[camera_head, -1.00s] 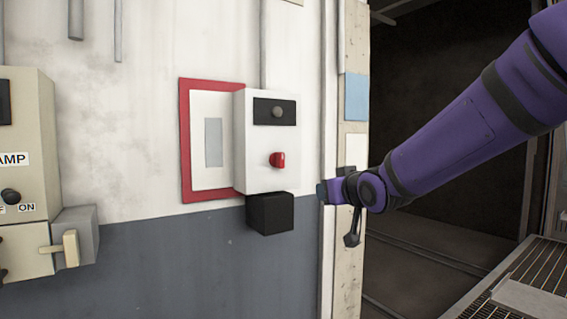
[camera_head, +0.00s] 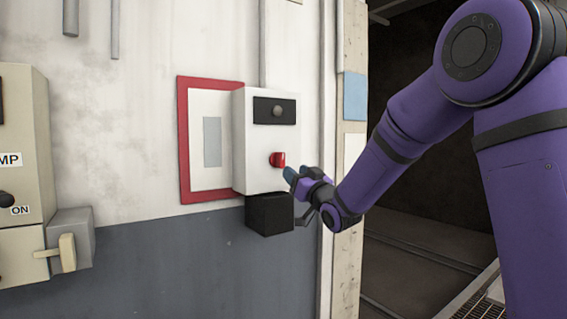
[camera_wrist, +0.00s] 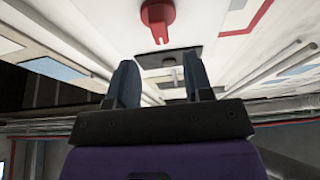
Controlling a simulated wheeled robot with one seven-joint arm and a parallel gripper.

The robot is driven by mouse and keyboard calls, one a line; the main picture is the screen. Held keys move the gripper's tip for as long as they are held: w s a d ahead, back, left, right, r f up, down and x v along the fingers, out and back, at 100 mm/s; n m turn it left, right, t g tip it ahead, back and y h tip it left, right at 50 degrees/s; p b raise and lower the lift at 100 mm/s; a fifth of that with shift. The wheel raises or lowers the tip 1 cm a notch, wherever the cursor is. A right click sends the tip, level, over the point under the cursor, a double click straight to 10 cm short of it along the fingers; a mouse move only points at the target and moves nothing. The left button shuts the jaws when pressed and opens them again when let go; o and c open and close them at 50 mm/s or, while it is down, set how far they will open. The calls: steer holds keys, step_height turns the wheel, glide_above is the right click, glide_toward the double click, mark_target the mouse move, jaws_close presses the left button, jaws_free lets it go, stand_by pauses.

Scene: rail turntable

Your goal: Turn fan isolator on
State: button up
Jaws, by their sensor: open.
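A white switch box (camera_head: 252,148) hangs on the wall in the head view. A red rotary knob (camera_head: 277,159) sits on its front face, below a black panel with a round grey lamp (camera_head: 278,111). My gripper (camera_head: 290,178) is just to the right of and slightly below the knob, close to the box and apart from the knob as far as I can tell. In the wrist view the red knob (camera_wrist: 158,20) is at the top, beyond the fingertips. My gripper (camera_wrist: 160,75) is open with nothing between its fingers. No label is readable on the box.
A red-bordered white panel (camera_head: 184,140) is behind the box. A black block (camera_head: 269,213) is under it. A beige box (camera_head: 22,140) with a switch and lever stands at left. A dark opening lies right of the wall's edge (camera_head: 345,250).

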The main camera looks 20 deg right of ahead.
mark_target(283, 161)
steer(key=x, duration=0.7)
steer(key=shift+w, duration=0.15)
jaws_close()
